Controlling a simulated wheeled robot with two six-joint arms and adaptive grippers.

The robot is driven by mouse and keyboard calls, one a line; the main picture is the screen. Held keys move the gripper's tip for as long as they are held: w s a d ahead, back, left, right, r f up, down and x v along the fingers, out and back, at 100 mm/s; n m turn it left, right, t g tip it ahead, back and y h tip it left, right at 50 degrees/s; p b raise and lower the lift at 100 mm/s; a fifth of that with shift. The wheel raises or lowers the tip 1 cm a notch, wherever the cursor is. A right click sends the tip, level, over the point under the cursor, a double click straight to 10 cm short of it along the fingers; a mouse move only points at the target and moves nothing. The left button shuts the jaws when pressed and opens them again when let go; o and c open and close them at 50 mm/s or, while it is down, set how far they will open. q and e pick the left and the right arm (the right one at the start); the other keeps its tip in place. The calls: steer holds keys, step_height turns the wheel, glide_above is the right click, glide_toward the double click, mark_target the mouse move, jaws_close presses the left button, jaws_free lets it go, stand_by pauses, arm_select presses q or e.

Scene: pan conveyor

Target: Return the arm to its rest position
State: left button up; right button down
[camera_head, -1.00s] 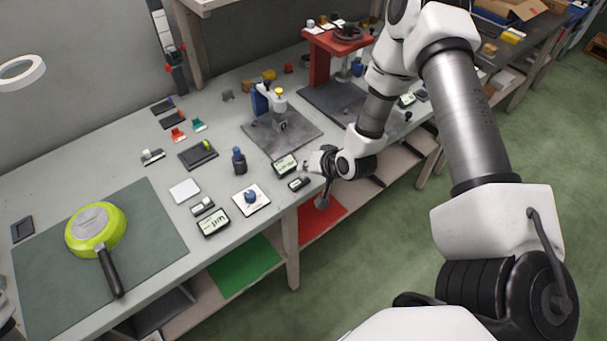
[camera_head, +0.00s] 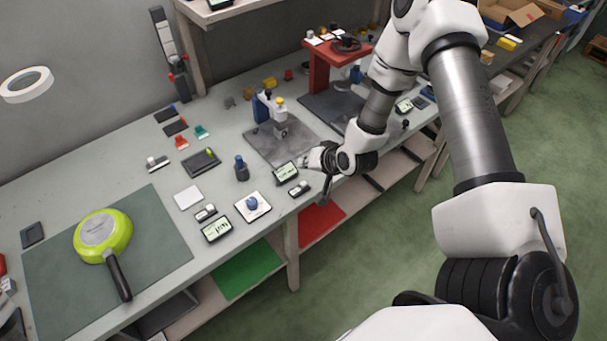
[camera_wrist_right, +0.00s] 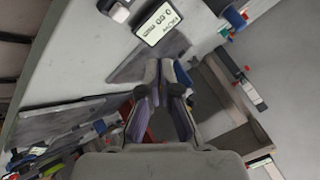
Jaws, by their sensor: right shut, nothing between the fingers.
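My right arm (camera_head: 462,120) reaches from the lower right of the head view across to the bench's front edge. My right gripper (camera_head: 308,161) is over the front edge of the bench, near a small display (camera_head: 286,172). In the right wrist view the two fingers of this gripper (camera_wrist_right: 165,68) are together at the tips, with nothing between them. My left gripper cannot be made out in the head view.
A lime-green pan (camera_head: 103,234) lies upside down on a dark mat (camera_head: 165,215) at the left. A press-like device (camera_head: 275,112) and a red stand (camera_head: 320,66) stand beyond the gripper. Open green floor (camera_head: 370,250) lies before the bench.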

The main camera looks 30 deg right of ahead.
steer(key=shift+f, duration=0.1)
steer(key=shift+n+g, duration=0.4)
steer(key=shift+g, duration=0.1)
steer(key=s+f, duration=0.1)
steer(key=a+f+b, duration=0.1)
steer(key=f, duration=0.1)
steer(key=s+a+f+b, duration=0.1)
steer(key=f, duration=0.1)
steer(key=shift+s, duration=0.3)
steer(key=s+a+f+n+g+b, duration=0.25)
steer(key=s+a+f, duration=0.25)
steer(key=s+f, duration=0.3)
steer(key=s+f+n+g, duration=0.1)
steer(key=s+g, duration=0.1)
steer(key=s, duration=0.6)
steer(key=s+a+f+n+g+h+b, duration=0.1)
steer(key=s+f+n+g, duration=0.1)
steer(key=s, duration=0.7)
steer(key=shift+a+g, duration=0.3)
steer(key=shift+g, duration=0.45)
steer(key=shift+f+h, duration=0.1)
steer(key=shift+h, duration=0.2)
